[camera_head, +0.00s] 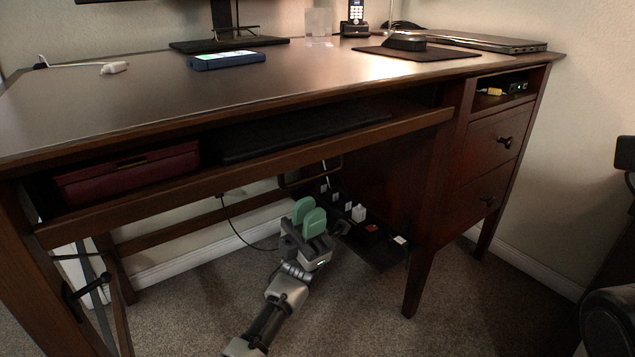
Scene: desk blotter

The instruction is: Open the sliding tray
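The sliding tray (255,170) is a long dark wood shelf with a front rail, just under the desktop's front edge. A dark red box or book (128,172) lies in its left part and a flat black keyboard-like thing (305,132) further right. How far out the tray stands is hard to tell. My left gripper (309,216) is below the tray in the leg space, its green fingertips pointing up, apart from the rail. The fingers look close together and nothing shows between them; their gap is unclear. My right gripper is not in view.
The desktop (130,95) holds a blue device (226,60), a phone (355,20) and a laptop (480,41). A dark panel with plugs (375,240) hangs beside my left gripper. Drawers (492,142) and a desk leg (422,260) stand right. Carpet in front looks clear.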

